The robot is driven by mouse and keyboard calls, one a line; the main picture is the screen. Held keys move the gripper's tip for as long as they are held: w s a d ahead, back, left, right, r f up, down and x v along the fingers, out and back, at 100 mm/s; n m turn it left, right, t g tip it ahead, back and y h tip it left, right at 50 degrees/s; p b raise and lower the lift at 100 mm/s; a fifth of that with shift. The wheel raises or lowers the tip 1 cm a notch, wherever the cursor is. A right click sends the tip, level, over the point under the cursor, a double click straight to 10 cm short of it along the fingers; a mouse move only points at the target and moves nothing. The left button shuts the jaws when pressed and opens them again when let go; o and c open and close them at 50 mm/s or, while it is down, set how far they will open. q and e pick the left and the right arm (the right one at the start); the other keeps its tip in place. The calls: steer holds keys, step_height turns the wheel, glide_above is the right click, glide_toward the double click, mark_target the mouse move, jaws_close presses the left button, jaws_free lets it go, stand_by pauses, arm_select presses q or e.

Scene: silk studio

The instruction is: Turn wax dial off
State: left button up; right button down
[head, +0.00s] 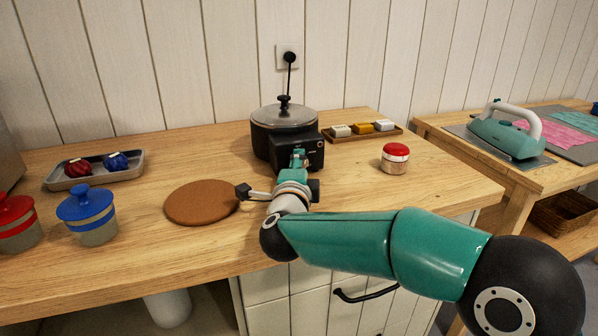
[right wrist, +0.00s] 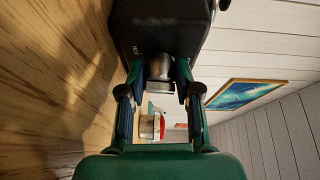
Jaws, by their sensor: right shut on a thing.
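The black wax pot (head: 285,137) with a glass lid (head: 284,114) stands at the back of the wooden table. Its control box (head: 311,149) faces the front. My right gripper (head: 297,160) is at the front of this box. In the right wrist view, its two fingers (right wrist: 165,88) are shut on the metallic wax dial (right wrist: 164,72), one on each side. The dial sticks out from the dark box (right wrist: 160,28). In the head view the gripper hides the dial, and its setting cannot be read. My left gripper is not in view.
A red-lidded jar (head: 395,158) stands right of the pot. A tray of small blocks (head: 340,138) is behind it. A brown round mat (head: 202,202) lies at left, with a blue-lidded jar (head: 88,214) beyond. An iron (head: 508,133) rests on the right table.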

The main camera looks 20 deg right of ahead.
steer(key=shift+a+f+n+b, duration=0.1)
steer(key=shift+f+n+b, duration=0.2)
steer(key=shift+n, duration=0.3)
steer(key=c, duration=0.8)
jaws_free()
steer(key=shift+r, duration=0.1)
